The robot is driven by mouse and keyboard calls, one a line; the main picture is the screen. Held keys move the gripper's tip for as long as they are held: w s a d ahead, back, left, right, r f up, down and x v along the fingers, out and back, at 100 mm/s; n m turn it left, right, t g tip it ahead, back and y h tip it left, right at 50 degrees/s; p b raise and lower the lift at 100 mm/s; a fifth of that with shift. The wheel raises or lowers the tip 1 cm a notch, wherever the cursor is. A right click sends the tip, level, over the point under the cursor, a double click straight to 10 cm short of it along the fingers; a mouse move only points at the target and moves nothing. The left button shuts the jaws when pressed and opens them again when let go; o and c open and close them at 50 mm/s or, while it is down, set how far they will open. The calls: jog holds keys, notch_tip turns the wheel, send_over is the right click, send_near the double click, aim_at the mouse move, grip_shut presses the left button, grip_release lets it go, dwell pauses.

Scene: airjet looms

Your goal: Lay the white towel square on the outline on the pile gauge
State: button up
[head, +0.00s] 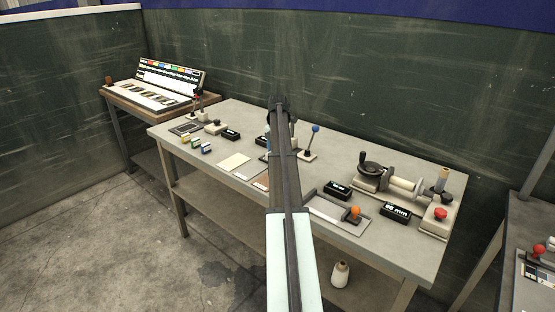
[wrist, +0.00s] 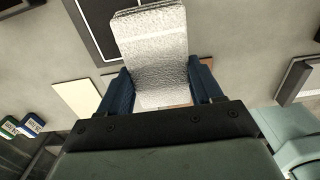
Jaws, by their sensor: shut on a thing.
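The white towel square (wrist: 155,45) is a textured light piece between the two blue fingers of my gripper (wrist: 161,80) in the wrist view. My gripper is shut on it, with a finger at each side edge. Beyond it, at the top left of the wrist view, a dark plate with a thin white outline (wrist: 90,22) lies on the table, partly covered by the towel. It looks like the pile gauge. Whether the towel touches it I cannot tell. In the head view my arm hides the gripper and towel.
A cream square (head: 234,161) lies on the table (head: 240,181) left of my arm. Small coloured blocks (head: 197,144) are farther left. A blue-knobbed lever (head: 315,130), a framed tool (head: 337,214), displays (head: 396,211) and a cranked device (head: 374,175) stand to the right.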

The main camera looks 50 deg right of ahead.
jog(key=shift+f, duration=1.8)
jog(key=o, duration=1.1)
jog(key=shift+f, duration=0.15)
jog(key=shift+o, duration=0.2)
